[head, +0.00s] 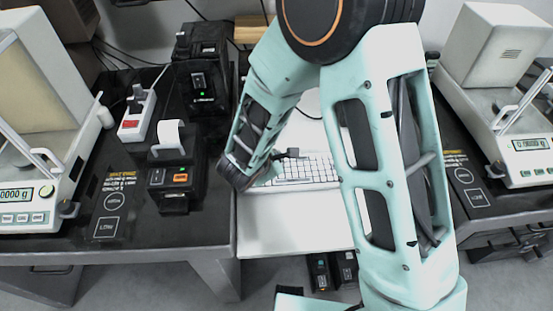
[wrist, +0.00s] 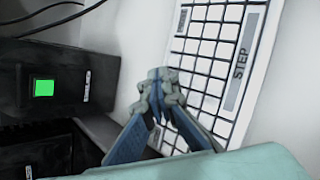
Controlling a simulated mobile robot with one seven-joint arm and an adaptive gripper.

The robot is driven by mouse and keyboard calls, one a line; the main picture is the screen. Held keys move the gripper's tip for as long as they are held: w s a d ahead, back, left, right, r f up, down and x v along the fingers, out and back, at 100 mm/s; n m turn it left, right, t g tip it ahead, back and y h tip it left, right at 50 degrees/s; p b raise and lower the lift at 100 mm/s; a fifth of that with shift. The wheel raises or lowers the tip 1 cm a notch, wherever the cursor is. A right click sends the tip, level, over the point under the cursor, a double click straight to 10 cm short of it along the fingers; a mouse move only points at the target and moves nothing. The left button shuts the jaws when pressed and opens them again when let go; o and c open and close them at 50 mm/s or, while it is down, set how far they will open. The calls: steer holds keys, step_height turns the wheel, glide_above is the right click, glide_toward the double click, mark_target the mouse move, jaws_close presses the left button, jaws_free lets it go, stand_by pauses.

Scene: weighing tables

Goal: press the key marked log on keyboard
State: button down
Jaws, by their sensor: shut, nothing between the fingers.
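The white keyboard (head: 316,168) lies on the white middle table, partly hidden behind my arm in the head view. In the wrist view the keyboard (wrist: 212,62) runs slanted across the right half, with rows of pale keys and a long grey key marked STEP (wrist: 242,62). I cannot make out a key marked log. My gripper (wrist: 160,84) is shut and empty. Its fingertips overlap the keyboard's left edge in the wrist view; I cannot tell whether they touch it. In the head view the fingertips are mostly hidden by my arm.
A black device with a green light (head: 203,93) stands left of the keyboard; its green square (wrist: 44,88) shows in the wrist view. A label printer (head: 172,178), a power strip (head: 137,117) and a balance (head: 40,130) stand further left. Another balance (head: 510,130) stands at right. The white table's front (head: 285,225) is clear.

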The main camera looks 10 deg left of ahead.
steer(key=shift+r+p, duration=0.3)
steer(key=shift+r, duration=0.45)
steer(key=shift+r+p, duration=1.45)
steer(key=shift+r, duration=1.1)
